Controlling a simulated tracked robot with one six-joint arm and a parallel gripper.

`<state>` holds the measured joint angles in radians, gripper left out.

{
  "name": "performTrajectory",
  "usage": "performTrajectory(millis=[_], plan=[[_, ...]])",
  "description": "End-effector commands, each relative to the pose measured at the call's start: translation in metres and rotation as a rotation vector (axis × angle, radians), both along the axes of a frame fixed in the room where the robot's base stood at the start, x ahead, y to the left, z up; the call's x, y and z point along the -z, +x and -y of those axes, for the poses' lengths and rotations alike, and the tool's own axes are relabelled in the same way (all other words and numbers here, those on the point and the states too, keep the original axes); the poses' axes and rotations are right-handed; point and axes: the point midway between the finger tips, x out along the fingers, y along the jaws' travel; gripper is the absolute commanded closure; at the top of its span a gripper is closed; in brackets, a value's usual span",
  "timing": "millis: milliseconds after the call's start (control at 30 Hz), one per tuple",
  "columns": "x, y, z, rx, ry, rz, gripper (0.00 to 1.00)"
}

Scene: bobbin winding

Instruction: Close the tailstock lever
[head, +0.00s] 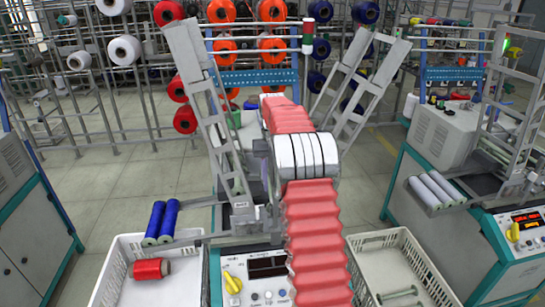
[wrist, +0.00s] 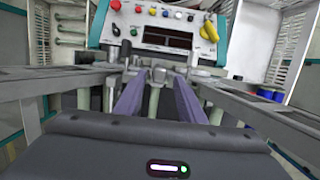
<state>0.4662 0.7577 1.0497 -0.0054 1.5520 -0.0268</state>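In the wrist view my gripper (wrist: 160,82) has two purple-grey fingers reaching into the machine's metal frame. Their tips stand apart, so it is open. A small grey metal part (wrist: 158,75) shows between the tips, with short upright pegs to either side. I cannot tell whether this part is the tailstock lever, or whether the fingers touch it. In the head view my red-sleeved arm hides the gripper and the middle of the winding machine (head: 243,218). The tailstock lever cannot be made out there.
The machine's control panel (head: 262,268) has a yellow knob (head: 232,284). Blue spools (head: 168,220) rest on its left side. White crates stand at the left (head: 110,276), with a red spool (head: 151,268), and at the right (head: 425,262). Tilted grey frames flank my arm.

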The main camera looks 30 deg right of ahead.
Motion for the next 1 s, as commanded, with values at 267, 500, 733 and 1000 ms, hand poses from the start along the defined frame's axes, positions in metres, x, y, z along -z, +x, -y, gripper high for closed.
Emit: performTrajectory(millis=[267, 500, 733, 1000], plan=[[-0.036, 0.01, 0.004, -0.001, -0.001, 0.002, 0.64], [-0.062, 0.015, 0.007, 0.001, 0.0, 0.002, 0.64], [-0.082, 0.02, 0.008, 0.0, 0.0, 0.002, 0.64], [-0.098, 0.024, 0.009, -0.001, 0.0, 0.002, 0.64]])
